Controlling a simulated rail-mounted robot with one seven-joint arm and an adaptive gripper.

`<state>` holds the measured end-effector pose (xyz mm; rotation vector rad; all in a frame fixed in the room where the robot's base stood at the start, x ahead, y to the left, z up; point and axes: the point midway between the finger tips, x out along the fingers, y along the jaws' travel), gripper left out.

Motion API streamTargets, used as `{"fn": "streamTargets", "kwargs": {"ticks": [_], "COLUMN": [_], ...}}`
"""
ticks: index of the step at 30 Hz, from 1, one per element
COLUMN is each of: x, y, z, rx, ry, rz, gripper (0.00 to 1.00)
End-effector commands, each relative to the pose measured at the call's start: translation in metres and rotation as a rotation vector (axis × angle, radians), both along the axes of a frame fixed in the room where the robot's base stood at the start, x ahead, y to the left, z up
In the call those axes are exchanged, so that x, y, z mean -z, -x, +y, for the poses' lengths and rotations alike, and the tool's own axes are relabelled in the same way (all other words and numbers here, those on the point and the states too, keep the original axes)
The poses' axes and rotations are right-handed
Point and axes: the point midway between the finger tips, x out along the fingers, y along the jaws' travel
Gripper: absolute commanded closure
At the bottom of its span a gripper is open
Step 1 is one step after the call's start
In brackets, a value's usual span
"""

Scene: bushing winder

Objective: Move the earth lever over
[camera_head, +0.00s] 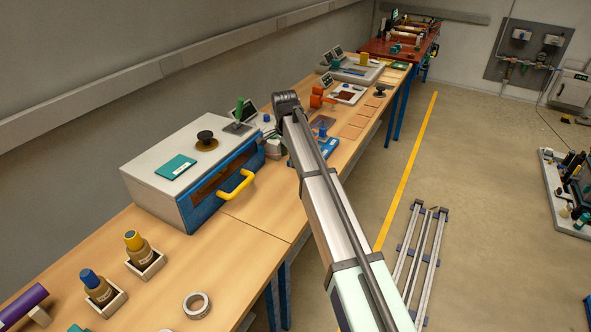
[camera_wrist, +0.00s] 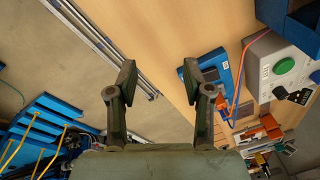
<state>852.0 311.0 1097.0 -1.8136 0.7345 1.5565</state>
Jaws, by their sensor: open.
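I cannot single out the earth lever with certainty. In the wrist view, a grey box (camera_wrist: 268,68) at the right carries a round green button (camera_wrist: 285,66) and a small black knob or lever (camera_wrist: 298,97). In the head view my arm hides the gripper fingers; the blue instrument (camera_head: 326,147) shows partly behind the arm.
On the wooden bench (camera_head: 262,205), a grey-and-blue cabinet (camera_head: 158,150) with a yellow handle stands left of my arm. Bottles (camera_head: 138,245) and a tape roll (camera_head: 197,305) are nearer. Orange items (camera_head: 317,97) stand farther back. The floor right of the bench has metal rails (camera_head: 420,255).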

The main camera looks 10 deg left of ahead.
Motion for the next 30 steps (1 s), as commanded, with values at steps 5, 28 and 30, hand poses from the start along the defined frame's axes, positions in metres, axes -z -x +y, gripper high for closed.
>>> {"fn": "streamTargets", "kwargs": {"ticks": [5,28,30], "x": [0.02,0.042,0.048], "y": [0.01,0.016,0.016], "z": [-0.019,-0.035,-0.037], "rx": [-0.034,-0.071,-0.067], "ry": [0.008,0.014,0.014], "rz": [0.01,0.017,0.018], "gripper": [0.49,0.95,1.0]}}
